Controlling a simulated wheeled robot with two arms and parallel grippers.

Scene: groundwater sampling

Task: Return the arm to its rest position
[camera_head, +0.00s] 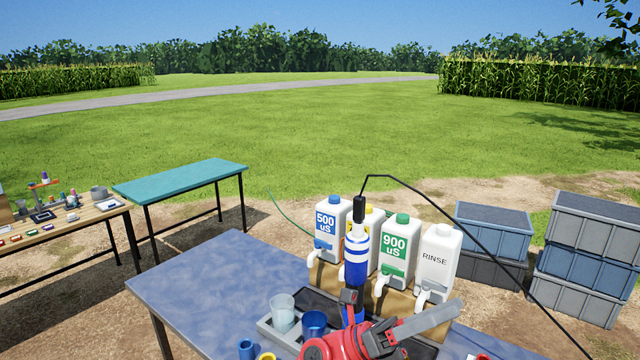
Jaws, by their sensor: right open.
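My right arm is red and dark grey and comes in at the bottom. Its gripper (350,298) is open, at the lower part of a blue-and-white probe (356,246). The probe stands upright with a black cable from its top. I cannot tell whether the fingers touch it, and its lower end is partly hidden by my arm. My left gripper is not in view.
Jugs marked 500 uS (327,222), 900 uS (396,247) and RINSE (436,262) stand behind on a wooden stand. A clear cup (282,312) and blue cup (314,322) are left on the blue-grey table (215,282). Crates (492,230) stand right.

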